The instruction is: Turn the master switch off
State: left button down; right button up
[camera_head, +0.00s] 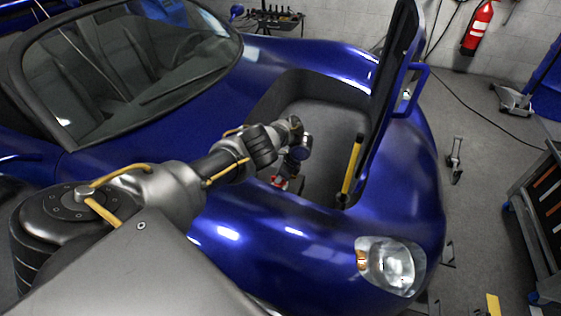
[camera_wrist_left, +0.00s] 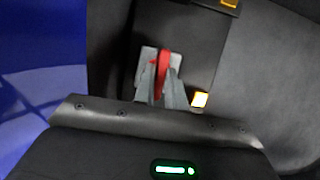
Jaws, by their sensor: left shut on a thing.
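The master switch shows in the left wrist view as a red lever (camera_wrist_left: 162,68) on a light grey plate (camera_wrist_left: 147,54), which sits on a dark box. My left gripper (camera_wrist_left: 161,95) is shut on the red lever, with a grey finger on either side of its lower part. In the head view my left arm reaches over the blue car's front into its open compartment. There the left gripper (camera_head: 286,180) is at the compartment's near left side, beside a small red patch. The arm hides most of the switch in this view. My right gripper is not in view.
The open lid (camera_head: 395,75) stands upright at the compartment's right, with a yellow strip (camera_head: 352,165) near it. The blue body (camera_head: 245,225) surrounds the compartment. The compartment's middle (camera_head: 325,140) is clear.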

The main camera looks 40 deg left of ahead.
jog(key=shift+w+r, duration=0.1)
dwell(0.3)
pick_arm(q)
jog(key=c, duration=1.4)
grip_release()
jog(key=shift+c, duration=0.2)
